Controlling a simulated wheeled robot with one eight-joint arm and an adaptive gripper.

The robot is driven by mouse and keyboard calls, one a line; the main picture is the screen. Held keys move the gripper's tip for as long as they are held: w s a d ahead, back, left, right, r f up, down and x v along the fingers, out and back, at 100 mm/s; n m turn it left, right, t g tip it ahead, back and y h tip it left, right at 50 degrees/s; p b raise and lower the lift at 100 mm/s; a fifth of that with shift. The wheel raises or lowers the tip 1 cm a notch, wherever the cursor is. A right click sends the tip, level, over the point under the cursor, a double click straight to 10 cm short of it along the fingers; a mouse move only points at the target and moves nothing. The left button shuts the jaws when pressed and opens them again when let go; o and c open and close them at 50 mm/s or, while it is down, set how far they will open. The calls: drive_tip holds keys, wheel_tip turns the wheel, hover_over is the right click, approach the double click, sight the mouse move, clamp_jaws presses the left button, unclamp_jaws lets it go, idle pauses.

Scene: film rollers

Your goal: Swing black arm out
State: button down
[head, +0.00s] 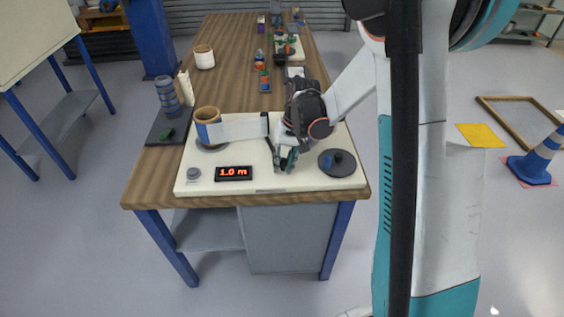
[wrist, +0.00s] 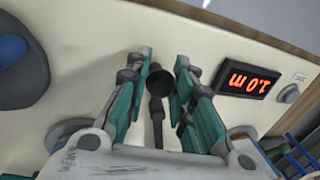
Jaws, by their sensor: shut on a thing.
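My gripper (head: 285,163) is low over the cream board (head: 210,180), between the film roll and the dark disc. In the wrist view, its two teal fingers (wrist: 162,72) stand on either side of the black arm (wrist: 157,105), whose round black end sits between the fingertips. The gripper is shut on this arm. In the head view, part of the black arm (head: 269,146) shows just left of the fingers; my wrist hides the rest.
A film roll (head: 207,118) stands at the left, with a pale strip (head: 240,129) running right toward my wrist. A dark disc (head: 337,163) with a blue hub lies at the right.

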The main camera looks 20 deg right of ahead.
drive_tip(key=c, duration=1.3)
unclamp_jaws()
drive_tip(key=shift+d, duration=0.1)
drive_tip(key=shift+c, duration=0.2)
drive_tip(key=shift+r, duration=0.1)
wheel_tip(320, 180, up, 12)
drive_tip(key=d, duration=0.2)
drive_tip(key=shift+s+f, duration=0.2)
drive_tip(key=shift+s, duration=0.1)
